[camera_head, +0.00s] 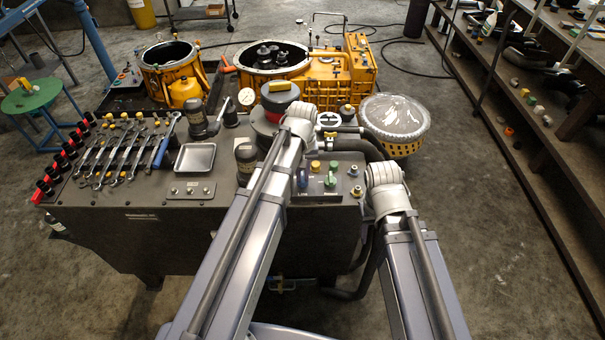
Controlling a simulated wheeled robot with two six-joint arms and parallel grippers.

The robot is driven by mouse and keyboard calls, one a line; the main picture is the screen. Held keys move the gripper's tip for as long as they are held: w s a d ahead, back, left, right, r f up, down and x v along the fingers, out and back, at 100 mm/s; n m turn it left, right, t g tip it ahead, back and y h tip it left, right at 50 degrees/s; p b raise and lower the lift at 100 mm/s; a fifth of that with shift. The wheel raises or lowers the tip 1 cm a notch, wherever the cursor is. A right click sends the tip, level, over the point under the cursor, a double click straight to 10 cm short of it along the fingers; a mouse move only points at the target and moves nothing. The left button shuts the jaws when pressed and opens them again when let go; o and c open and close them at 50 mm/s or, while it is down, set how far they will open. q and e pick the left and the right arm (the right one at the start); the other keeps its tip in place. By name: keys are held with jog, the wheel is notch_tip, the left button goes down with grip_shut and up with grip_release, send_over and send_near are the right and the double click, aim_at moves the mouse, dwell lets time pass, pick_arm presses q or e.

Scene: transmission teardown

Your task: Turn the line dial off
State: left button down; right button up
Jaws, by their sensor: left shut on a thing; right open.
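My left arm reaches over the front of the dark workbench (150,215), and its gripper (302,183) points down at the left part of a small blue plate (322,197). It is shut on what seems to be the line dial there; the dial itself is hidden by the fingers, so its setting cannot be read.
Yellow and green buttons stand behind the plate, and a small knob (356,191) is right of it. Wrenches (125,155), a metal tray (195,158) and black hoses (365,147) crowd the bench. Orange housings (345,70) stand behind. The floor at right is clear up to the shelves.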

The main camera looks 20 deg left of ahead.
aim_at(303, 177)
pick_arm(q)
jog(key=shift+m, duration=0.4)
jog(key=c, duration=0.9)
grip_release()
jog(key=shift+o, duration=0.2)
jog(key=shift+r, duration=0.2)
notch_tip(303, 177, up, 8)
jog(key=p, duration=0.8)
jog(key=shift+f, duration=0.3)
jog(key=s+d+f+m+y+b, duration=0.1)
jog(key=s+d+m, duration=0.6)
jog(key=s, duration=0.8)
jog(key=d+f+b, duration=0.1)
jog(key=d, duration=0.2)
jog(key=shift+d, duration=0.4)
